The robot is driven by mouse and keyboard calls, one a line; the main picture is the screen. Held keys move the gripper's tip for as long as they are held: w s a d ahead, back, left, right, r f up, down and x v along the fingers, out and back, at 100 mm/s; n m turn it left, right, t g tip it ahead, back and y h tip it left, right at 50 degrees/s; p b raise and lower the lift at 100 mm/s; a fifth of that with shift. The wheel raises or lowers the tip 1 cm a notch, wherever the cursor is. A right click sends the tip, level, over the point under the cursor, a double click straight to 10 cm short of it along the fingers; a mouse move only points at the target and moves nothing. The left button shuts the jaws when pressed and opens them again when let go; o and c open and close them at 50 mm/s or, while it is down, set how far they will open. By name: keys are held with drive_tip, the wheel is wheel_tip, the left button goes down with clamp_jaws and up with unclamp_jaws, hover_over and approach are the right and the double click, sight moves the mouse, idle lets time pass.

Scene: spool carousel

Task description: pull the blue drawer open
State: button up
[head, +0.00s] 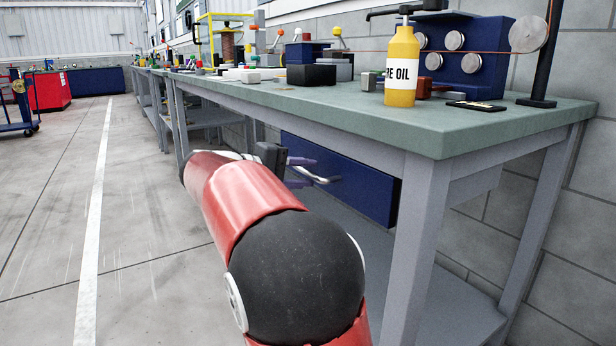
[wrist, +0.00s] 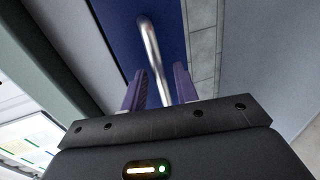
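The blue drawer (head: 352,187) sits under the green-topped workbench. Its front also shows in the wrist view (wrist: 115,28). The drawer's silver bar handle (head: 322,178) sticks out from the front. In the wrist view the handle (wrist: 150,45) runs down between the two purple fingers of my gripper (wrist: 160,78). The fingers stand apart, one on each side of the bar, with gaps visible. In the head view my gripper (head: 303,172) is at the handle, and my red arm hides part of the drawer's left side. I cannot tell whether the drawer is slightly ajar.
The workbench top (head: 470,115) overhangs the drawer. A grey bench leg (head: 415,245) stands right of it, and a lower shelf (head: 455,318) lies below. A yellow oil bottle (head: 402,65) stands on top. The floor (head: 150,250) to the left is clear.

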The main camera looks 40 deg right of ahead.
drive_tip(key=shift+d+f, duration=0.15)
drive_tip(key=shift+d, duration=0.55)
clamp_jaws()
